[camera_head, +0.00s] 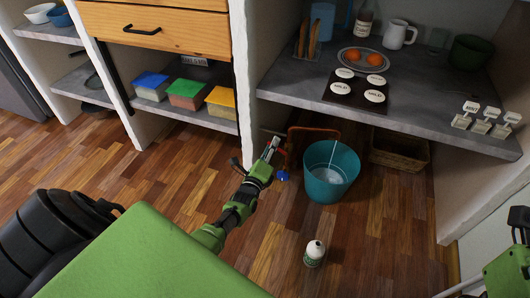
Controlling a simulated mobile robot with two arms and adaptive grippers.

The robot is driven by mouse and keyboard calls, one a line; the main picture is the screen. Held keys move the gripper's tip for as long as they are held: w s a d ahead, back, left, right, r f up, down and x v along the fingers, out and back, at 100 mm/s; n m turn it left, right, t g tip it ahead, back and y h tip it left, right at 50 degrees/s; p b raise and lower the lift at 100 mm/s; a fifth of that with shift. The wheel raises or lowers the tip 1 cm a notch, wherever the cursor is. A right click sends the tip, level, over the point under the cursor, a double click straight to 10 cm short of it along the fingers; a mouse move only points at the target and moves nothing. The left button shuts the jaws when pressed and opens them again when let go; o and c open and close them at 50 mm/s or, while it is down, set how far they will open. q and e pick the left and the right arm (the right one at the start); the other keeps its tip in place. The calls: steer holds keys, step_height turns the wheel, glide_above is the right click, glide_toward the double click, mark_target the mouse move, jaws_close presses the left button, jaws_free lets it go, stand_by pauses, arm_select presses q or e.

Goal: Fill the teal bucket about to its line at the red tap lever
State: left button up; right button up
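The teal bucket (316,185) stands on the wood floor under the counter. A thin pale streak shows above its inside, and a pale patch that looks like water lies low in it. I cannot make out a fill line. My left gripper (270,150) is just left of the bucket, its narrow grey fingertips at a small red part (276,142) that may be the tap lever. Whether the fingers touch or grip it is unclear. A small blue piece (282,176) is beside the gripper. Part of my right arm (507,272) shows at the right edge; its finger state is unclear.
A brown pipe-like frame (312,132) stands behind the bucket. A wicker basket (400,150) is right of it, and a white-capped bottle (314,254) stands on the floor in front. The counter (430,118) overhangs the bucket area. Floor right of the bottle is clear.

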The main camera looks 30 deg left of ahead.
arm_select(q)
steer(key=v, duration=1.1)
steer(key=shift+s, duration=0.1)
stand_by(6.8)
